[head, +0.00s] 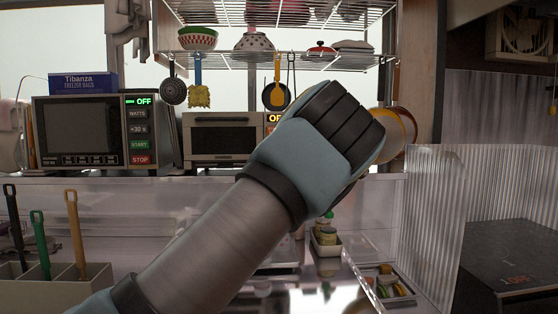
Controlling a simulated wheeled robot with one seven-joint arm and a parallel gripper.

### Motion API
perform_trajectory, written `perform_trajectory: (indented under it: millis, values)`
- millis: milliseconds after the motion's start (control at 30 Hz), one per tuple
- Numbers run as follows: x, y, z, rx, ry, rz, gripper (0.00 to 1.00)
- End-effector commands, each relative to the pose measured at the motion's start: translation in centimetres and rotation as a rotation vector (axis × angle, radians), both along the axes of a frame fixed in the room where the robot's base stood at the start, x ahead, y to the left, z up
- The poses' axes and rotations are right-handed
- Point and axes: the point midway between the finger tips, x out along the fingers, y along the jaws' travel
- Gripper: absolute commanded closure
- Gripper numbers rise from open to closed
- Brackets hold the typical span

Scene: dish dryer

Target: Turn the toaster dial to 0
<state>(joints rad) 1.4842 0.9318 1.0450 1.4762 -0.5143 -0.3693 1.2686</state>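The toaster (220,154) is a pale toaster oven with a dark glass door, on the back ledge near the middle of the head view. An orange display (274,118) at its upper right begins with "OF"; the rest is cut off by my arm. My arm rises from the lower left and covers the toaster's right side, so the dial cannot be seen. The arm's blue-grey and black joint is in front of and to the right of the toaster. My gripper's fingers do not show, and whether anything touches the dial is hidden.
A microwave (79,128) with a box (83,83) on top stands left of the toaster. A wire rack (290,61) above holds bowls and hanging utensils. A utensil holder (95,287) is at lower left. A clear ribbed panel (430,215) stands at right.

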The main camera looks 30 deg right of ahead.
Motion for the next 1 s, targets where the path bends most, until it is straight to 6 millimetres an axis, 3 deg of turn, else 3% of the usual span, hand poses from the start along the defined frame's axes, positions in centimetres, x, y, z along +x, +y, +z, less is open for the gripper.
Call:
perform_trajectory:
  millis: [433, 467, 733, 1000]
  values:
    - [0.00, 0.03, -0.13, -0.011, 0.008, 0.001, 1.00]
    - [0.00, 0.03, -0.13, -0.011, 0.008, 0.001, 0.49]
    - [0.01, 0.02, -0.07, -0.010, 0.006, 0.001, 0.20]
    - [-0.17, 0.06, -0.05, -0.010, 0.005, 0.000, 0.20]
